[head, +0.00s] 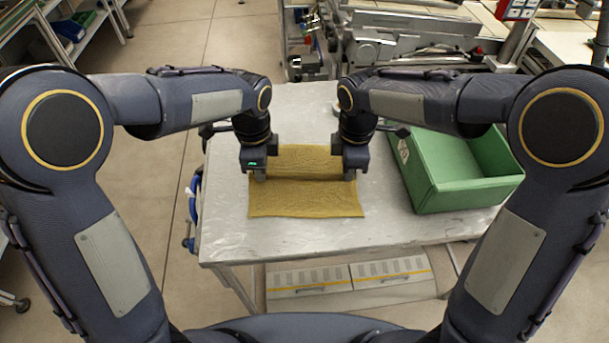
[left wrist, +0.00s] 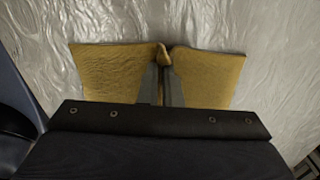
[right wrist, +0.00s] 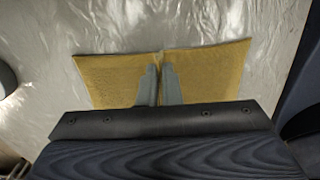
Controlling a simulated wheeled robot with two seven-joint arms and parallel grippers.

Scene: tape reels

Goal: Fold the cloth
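The cloth (head: 305,203) is mustard yellow and lies on the grey metal table, with a raised crease running across it between my grippers. My left gripper (head: 259,176) is at the left end of this crease. In the left wrist view its fingers are close together, with a pinched fold of cloth (left wrist: 163,54) standing up between their tips. My right gripper (head: 350,175) is at the right end of the crease. In the right wrist view its fingers are nearly together, with a thin ridge of cloth (right wrist: 158,58) between them. Cloth spreads flat on both sides of each gripper.
The metal table (head: 300,236) has bare room in front of the cloth and to its left. A green open bin (head: 470,192) stands on the table to the right of the cloth. Machinery (head: 400,45) stands behind the table.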

